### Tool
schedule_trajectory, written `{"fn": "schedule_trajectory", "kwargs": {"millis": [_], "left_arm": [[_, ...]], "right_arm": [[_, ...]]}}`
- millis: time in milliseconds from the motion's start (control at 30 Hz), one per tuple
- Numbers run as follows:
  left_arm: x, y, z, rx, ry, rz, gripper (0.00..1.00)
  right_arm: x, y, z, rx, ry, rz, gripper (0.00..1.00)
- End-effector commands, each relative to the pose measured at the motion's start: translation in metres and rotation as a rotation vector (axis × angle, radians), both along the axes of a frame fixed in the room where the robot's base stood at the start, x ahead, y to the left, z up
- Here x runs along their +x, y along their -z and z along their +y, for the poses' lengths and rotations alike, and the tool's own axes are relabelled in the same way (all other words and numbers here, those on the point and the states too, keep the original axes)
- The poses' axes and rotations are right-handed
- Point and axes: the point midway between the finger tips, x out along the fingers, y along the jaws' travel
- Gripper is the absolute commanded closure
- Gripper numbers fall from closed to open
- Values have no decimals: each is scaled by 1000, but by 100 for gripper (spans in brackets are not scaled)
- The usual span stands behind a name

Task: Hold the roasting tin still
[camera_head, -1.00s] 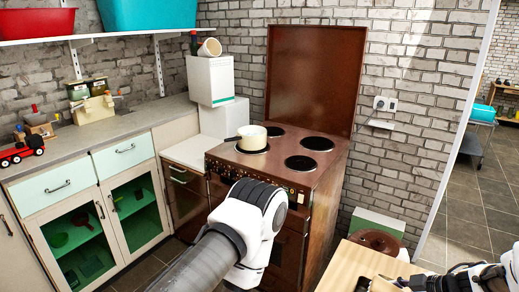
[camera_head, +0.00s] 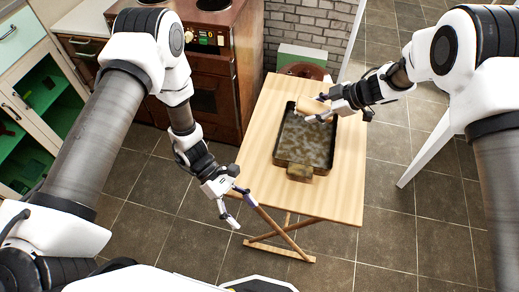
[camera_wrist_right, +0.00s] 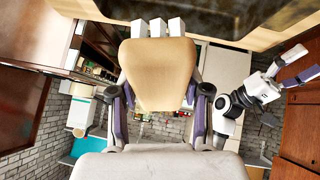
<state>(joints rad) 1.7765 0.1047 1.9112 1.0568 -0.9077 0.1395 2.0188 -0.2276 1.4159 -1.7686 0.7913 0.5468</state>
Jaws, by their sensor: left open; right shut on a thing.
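The roasting tin (camera_head: 303,146) is dark and rectangular, with brownish patches inside and a handle at its near end. It lies flat on the folding wooden table (camera_head: 347,188). My left gripper (camera_head: 228,207) is open and empty, off the table's left front corner and apart from the tin. My right gripper (camera_head: 320,108) is shut on a tan block-like thing (camera_head: 310,105) at the tin's far end. In the right wrist view this tan block (camera_wrist_right: 157,70) sits between the fingers, with white blocks along its far edge. I cannot tell whether it touches the tin.
A brown round thing (camera_head: 303,71) is beyond the table's far edge. The brown cooker (camera_head: 222,75) stands at the back left, beside the cabinets (camera_head: 38,115). A white post (camera_head: 424,147) leans into view right of the table.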

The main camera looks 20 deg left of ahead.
Motion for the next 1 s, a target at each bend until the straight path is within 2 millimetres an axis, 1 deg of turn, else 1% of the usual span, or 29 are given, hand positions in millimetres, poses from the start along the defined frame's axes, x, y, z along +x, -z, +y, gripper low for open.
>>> {"fn": "schedule_trajectory", "kwargs": {"millis": [33,67,100,200,300,367,433,533,667,800,900,1000], "left_arm": [[31,-9,-8,-57,-83,-19,27],[50,-16,-12,-97,-134,-30,27],[73,-25,-16,-142,-193,-50,27],[121,-43,-18,-219,-299,-109,27],[151,-50,-12,-233,-351,-165,27],[159,-53,-9,-235,-358,-185,27],[161,-54,-10,-235,-362,-190,27],[160,-49,-21,-233,-358,-188,27],[159,-39,-46,-233,-354,-187,27],[159,-26,-77,-232,-355,-188,27],[159,-18,-96,-233,-356,-188,27],[159,-13,-109,-232,-358,-188,27]], "right_arm": [[0,0,0,0,0,0,80],[0,0,0,0,0,0,80],[0,0,0,0,0,0,80],[0,0,0,0,0,0,80],[0,0,0,0,0,0,80],[0,0,0,0,0,0,80],[0,0,0,0,0,0,80],[0,0,0,0,0,0,80],[0,0,0,0,0,0,80],[0,0,0,0,0,0,80],[0,0,0,0,0,0,80],[0,0,0,0,0,0,80]]}}
